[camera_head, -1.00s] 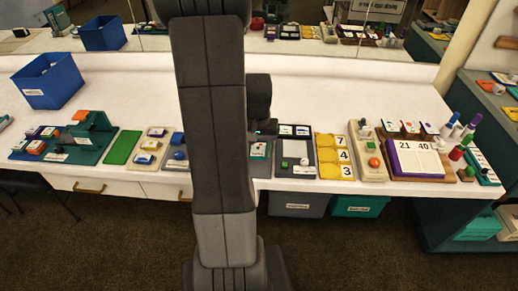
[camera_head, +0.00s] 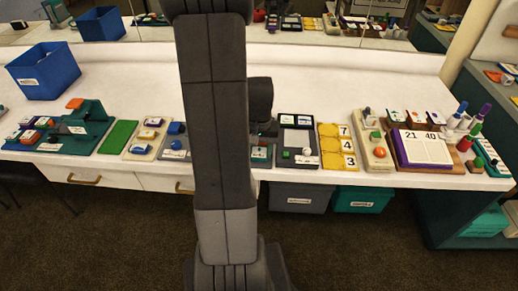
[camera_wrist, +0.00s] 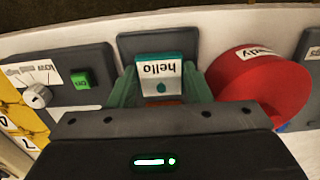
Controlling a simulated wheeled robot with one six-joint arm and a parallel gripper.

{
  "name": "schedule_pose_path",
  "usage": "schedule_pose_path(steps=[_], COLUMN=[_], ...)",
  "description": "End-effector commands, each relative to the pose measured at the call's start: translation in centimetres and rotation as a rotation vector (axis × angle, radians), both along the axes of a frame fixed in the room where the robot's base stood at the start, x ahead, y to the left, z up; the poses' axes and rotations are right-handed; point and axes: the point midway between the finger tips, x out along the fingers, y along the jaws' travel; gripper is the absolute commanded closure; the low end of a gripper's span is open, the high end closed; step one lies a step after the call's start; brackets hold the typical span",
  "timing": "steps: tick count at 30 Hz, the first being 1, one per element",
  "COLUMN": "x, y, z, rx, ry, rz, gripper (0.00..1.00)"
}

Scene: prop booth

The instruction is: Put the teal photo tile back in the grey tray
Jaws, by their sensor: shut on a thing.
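The teal photo tile (camera_wrist: 158,66) has a white label reading "hello", upside down in the wrist view. My gripper (camera_wrist: 158,86) is shut on it, with a green finger on each side. A dark grey square, which looks like the grey tray (camera_wrist: 128,44), lies just beyond and partly behind the tile. I cannot tell whether the tile touches it. In the head view my gripper (camera_head: 263,129) is partly hidden behind my arm, and the tile (camera_head: 261,152) shows small at the counter's front edge.
A red disc (camera_wrist: 262,88) labelled "ready" is close to the gripper's right in the wrist view. A grey board (camera_wrist: 68,84) with a knob and green button lies to the left. A blue bin (camera_head: 43,72) stands far left on the counter. The counter's back strip is clear.

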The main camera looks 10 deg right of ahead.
Motion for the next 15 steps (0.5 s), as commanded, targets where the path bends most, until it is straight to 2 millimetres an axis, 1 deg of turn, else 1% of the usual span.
schedule_pose_path(steps=[7,8,9,11,12,15], x=[0.0,0.0,0.0,0.0,0.0,0.0], y=[0.0,0.0,0.0,0.0,0.0,0.0], z=[0.04,0.04,0.04,0.04,0.04,0.04], rx=[0.0,0.0,0.0,0.0,0.0,0.0], ry=[0.0,0.0,0.0,0.0,0.0,0.0], rz=[0.0,0.0,0.0,0.0,0.0,0.0], gripper=[0.78,0.52,0.44,0.32,0.3,0.3])
